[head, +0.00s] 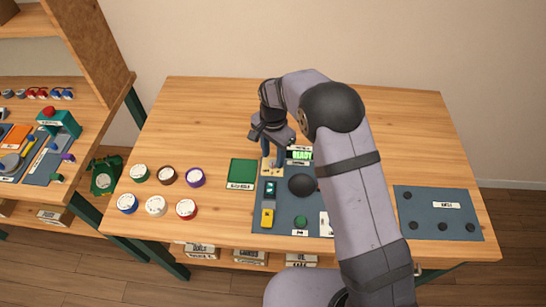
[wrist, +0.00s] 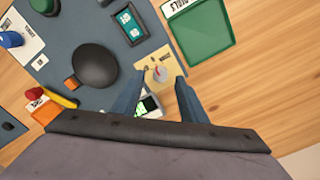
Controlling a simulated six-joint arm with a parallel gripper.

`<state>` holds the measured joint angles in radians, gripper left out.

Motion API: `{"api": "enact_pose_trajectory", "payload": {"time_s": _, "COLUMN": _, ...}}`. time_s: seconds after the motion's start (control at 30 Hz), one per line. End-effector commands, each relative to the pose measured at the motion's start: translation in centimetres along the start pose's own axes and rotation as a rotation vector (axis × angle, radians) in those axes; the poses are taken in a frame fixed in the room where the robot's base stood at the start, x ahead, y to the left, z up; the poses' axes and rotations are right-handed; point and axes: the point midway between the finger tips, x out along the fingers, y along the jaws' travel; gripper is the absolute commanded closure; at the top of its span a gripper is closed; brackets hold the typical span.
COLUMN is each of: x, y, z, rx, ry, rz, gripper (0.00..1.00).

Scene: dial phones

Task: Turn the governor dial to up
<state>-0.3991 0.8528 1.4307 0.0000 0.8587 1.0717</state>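A small tan plate (wrist: 150,66) carries a pale knob with a red mark (wrist: 160,73), which looks like the governor dial; its lettering is too small to read. In the head view the tan plate (head: 267,167) sits at the back left of the dark panel, partly hidden by my gripper. My gripper (head: 272,158) points down over it. In the wrist view its two fingers (wrist: 160,84) stand apart on either side of the knob, with gaps between. I cannot tell how far above the plate the fingertips are.
A screen reading READY (head: 302,155) stands just right of my gripper. A black dome (head: 302,186), a green button (head: 301,221) and a yellow piece (head: 267,218) are on the panel. A green tray (head: 242,172) lies left. Several round-topped jars stand farther left.

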Motion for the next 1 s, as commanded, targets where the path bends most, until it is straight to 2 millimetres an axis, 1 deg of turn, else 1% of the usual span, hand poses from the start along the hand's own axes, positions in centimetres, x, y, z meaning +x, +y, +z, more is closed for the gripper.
{"api": "enact_pose_trajectory", "payload": {"time_s": 0.1, "x": 1.2, "y": 0.1, "z": 0.0, "rx": 0.0, "ry": -0.001, "rz": 0.002, "gripper": 0.61}}
{"api": "enact_pose_trajectory", "payload": {"time_s": 0.23, "x": 2.1, "y": 0.0, "z": 0.0, "rx": 0.0, "ry": 0.0, "rz": 0.0, "gripper": 0.61}}
{"api": "enact_pose_trajectory", "payload": {"time_s": 0.57, "x": 2.4, "y": 0.0, "z": 0.0, "rx": 0.0, "ry": 0.001, "rz": -0.001, "gripper": 0.61}}
{"api": "enact_pose_trajectory", "payload": {"time_s": 0.67, "x": 2.4, "y": 0.0, "z": 0.0, "rx": 0.0, "ry": 0.0, "rz": -0.001, "gripper": 0.83}}
{"api": "enact_pose_trajectory", "payload": {"time_s": 0.7, "x": 2.4, "y": 0.0, "z": 0.0, "rx": 0.0, "ry": 0.0, "rz": -0.001, "gripper": 0.93}}
{"api": "enact_pose_trajectory", "payload": {"time_s": 0.73, "x": 2.4, "y": 0.0, "z": 0.0, "rx": 0.0, "ry": 0.0, "rz": -0.001, "gripper": 1.0}}
{"api": "enact_pose_trajectory", "payload": {"time_s": 1.0, "x": 2.4, "y": 0.0, "z": 0.0, "rx": -0.013, "ry": 0.0, "rz": -0.001, "gripper": 1.0}}
